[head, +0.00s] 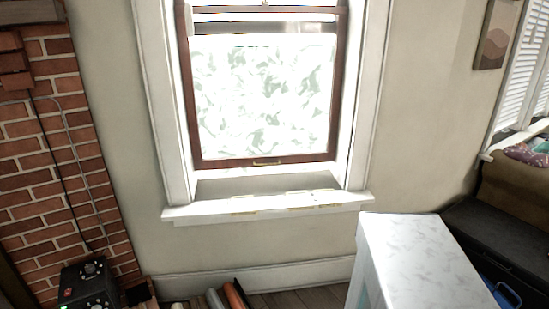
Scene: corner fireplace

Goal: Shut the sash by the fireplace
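The sash (262,161) is a brown wooden frame around bright, leaf-patterned glass, set in a white window casing by the brick fireplace. A small brass handle (267,163) sits on its bottom rail. My gripper is out of view, and nothing is seen touching the sash.
A white marbled block (420,262) stands at the lower right, in front of the wall. A black box with knobs (88,283) is at the lower left by the brick wall (60,170). Orange and grey rolls (234,296) lie below the window. A dark chest (490,235) is at right.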

